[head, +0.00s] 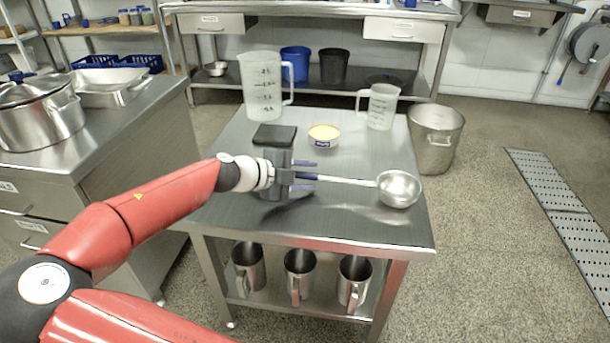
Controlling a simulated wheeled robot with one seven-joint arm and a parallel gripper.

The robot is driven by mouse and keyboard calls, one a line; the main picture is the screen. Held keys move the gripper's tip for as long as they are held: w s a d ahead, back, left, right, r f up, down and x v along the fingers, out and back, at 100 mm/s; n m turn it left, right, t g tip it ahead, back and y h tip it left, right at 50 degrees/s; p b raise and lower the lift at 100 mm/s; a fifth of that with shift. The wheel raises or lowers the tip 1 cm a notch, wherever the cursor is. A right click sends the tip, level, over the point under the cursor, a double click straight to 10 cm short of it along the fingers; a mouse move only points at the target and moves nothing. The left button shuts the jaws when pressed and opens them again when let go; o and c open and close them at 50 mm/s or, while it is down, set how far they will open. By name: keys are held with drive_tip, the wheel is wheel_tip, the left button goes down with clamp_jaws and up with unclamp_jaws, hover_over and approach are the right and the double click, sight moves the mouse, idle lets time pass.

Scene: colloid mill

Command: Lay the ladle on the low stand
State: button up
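My gripper (303,176) is at the grip end, over the table. No other low stand is clear.
On the table (350,222) are a small yellow-topped tub (323,136), a large jug (262,88) and a smaller jug (382,107). Several steel mugs (299,272) stand on the shelf below. A steel pot (435,138) is at the right. The table's front right is clear.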

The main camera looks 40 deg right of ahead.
drive_tip(key=shift+r, duration=0.1)
drive_tip(key=shift+a+r, duration=0.1)
drive_tip(key=shift+r, duration=0.05)
drive_tip(key=v, duration=1.1)
drive_tip(key=shift+w+a+r, duration=0.1)
drive_tip(key=shift+a, duration=0.25)
